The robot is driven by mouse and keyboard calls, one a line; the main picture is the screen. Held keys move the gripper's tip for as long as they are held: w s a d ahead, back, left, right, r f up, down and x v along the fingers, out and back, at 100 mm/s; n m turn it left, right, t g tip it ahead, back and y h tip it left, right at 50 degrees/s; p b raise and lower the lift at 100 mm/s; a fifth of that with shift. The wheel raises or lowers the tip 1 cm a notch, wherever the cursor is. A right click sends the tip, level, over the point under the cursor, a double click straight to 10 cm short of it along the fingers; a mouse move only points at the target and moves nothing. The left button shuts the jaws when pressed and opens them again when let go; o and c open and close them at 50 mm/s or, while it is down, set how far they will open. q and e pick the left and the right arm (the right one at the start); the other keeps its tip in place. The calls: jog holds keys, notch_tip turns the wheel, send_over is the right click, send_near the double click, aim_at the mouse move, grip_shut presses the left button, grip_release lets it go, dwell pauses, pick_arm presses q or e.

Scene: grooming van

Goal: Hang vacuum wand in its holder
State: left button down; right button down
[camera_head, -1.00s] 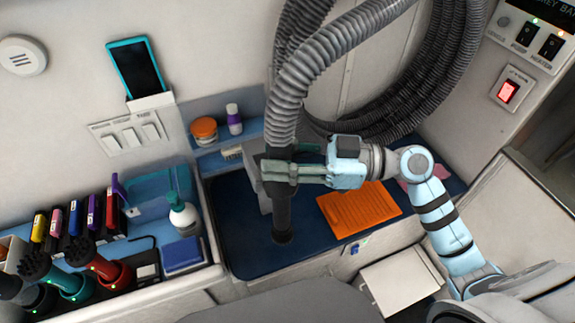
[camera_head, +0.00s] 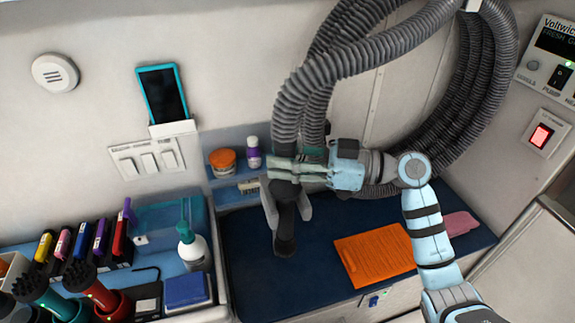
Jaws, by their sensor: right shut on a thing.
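The black vacuum wand (camera_head: 286,222) hangs roughly upright from its grey ribbed hose (camera_head: 287,120). My right gripper (camera_head: 284,168) comes in from the right and is shut on the wand's upper part, just below the hose. A light grey forked holder (camera_head: 305,206) shows just below the gripper, with a prong on each side of the wand. The wand appears to lie between the prongs, but I cannot tell whether it rests in them. The holder's back is hidden by wand and gripper. My left gripper is not in view.
The dark blue counter (camera_head: 246,270) lies below, with an orange mat (camera_head: 375,257) and a pink cloth (camera_head: 460,223). Coiled hose fills the space behind. A small shelf holds an orange jar (camera_head: 222,160) and a purple-capped bottle (camera_head: 253,152). A pump bottle (camera_head: 193,250) stands at left.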

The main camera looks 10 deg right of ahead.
dwell(0.5)
jog(key=shift+s+r, duration=0.1)
dwell(0.4)
jog(key=shift+b, duration=0.3)
jog(key=shift+f+b, duration=0.7)
jog(key=shift+b, duration=0.15)
jog(key=shift+c, duration=2.2)
grip_release()
